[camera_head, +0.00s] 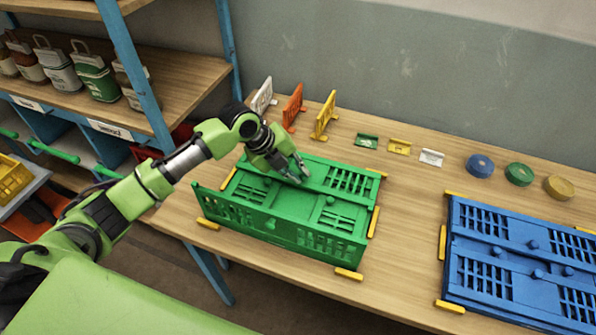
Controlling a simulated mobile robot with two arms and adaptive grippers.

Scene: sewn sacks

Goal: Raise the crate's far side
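The green crate (335,217) sits on the wooden table, its slotted near side standing up along the front. Its far side panel (350,181) lies folded down flat inside. My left gripper (298,174) reaches in from the left, its fingers pointing down over the middle of the far panel. The fingertips are at or just above the panel; contact is not clear. Whether they are apart or closed on something is too small to tell. My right gripper is out of view.
Yellow corner strips (349,273) surround the green crate. A folded blue crate (500,255) lies to the right. Upright white, orange (294,107) and yellow panels stand behind, with small clips (399,147) and round discs (518,174) along the back. A shelf (170,85) with sacks is left.

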